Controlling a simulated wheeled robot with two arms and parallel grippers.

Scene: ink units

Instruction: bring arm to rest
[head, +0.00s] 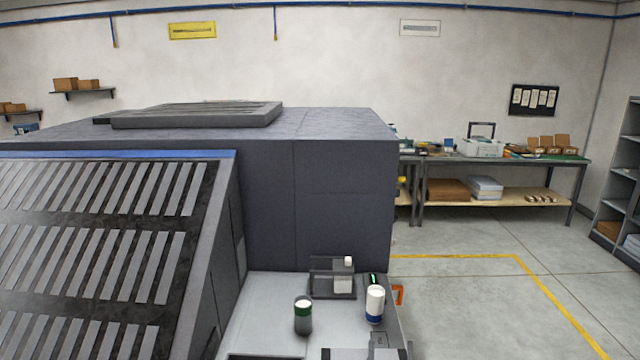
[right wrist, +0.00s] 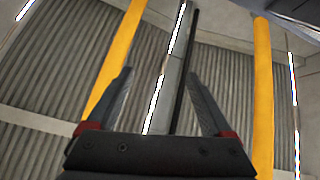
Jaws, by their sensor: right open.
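My right gripper (right wrist: 160,76) shows in the right wrist view. Its two dark fingers with red bases stand apart, and nothing is between them. Behind the fingers are corrugated panels, yellow beams (right wrist: 262,95) and bright light strips, which look like the ceiling. I cannot make out either gripper in the head view. An ink unit with a green band (head: 303,314) and one with a blue band (head: 375,303) stand upright on the light grey shelf of the machine. A pale unit (head: 343,277) stands at a dark holder behind them.
The big grey machine (head: 340,190) fills the left and middle, with a slatted sloping panel (head: 100,245) on its left. A workbench (head: 560,160) with boxes stands at the back right. The floor (head: 465,300) with yellow lines is clear at right.

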